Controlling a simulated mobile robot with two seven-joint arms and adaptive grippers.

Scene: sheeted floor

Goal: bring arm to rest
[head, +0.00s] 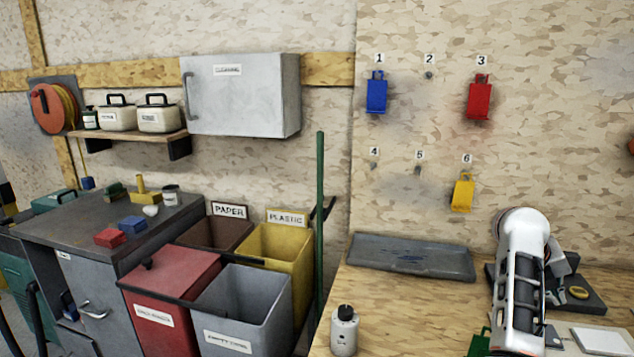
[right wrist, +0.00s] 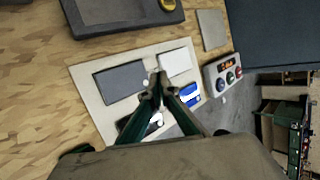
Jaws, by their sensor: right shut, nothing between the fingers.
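My right arm (head: 522,275) stands over the wooden workbench (head: 400,295) at the right of the head view. Its gripper is mostly hidden behind the arm there. In the right wrist view my right gripper (right wrist: 158,90) has its fingertips together with nothing between them. The fingers are above a pale board (right wrist: 92,95) that carries a dark grey rectangle (right wrist: 120,82), a white rectangle (right wrist: 174,62) and a blue-and-white item (right wrist: 190,95). I cannot tell the exact height of the fingertips above the board. My left gripper is not in view.
A grey tray (head: 410,256) and a white bottle (head: 344,331) are on the bench. A control box with knobs (right wrist: 222,75) is beside the board. Blue (head: 377,95), red (head: 480,99) and yellow (head: 462,194) items hang on the wall. Bins, including a grey one (head: 245,305), stand left.

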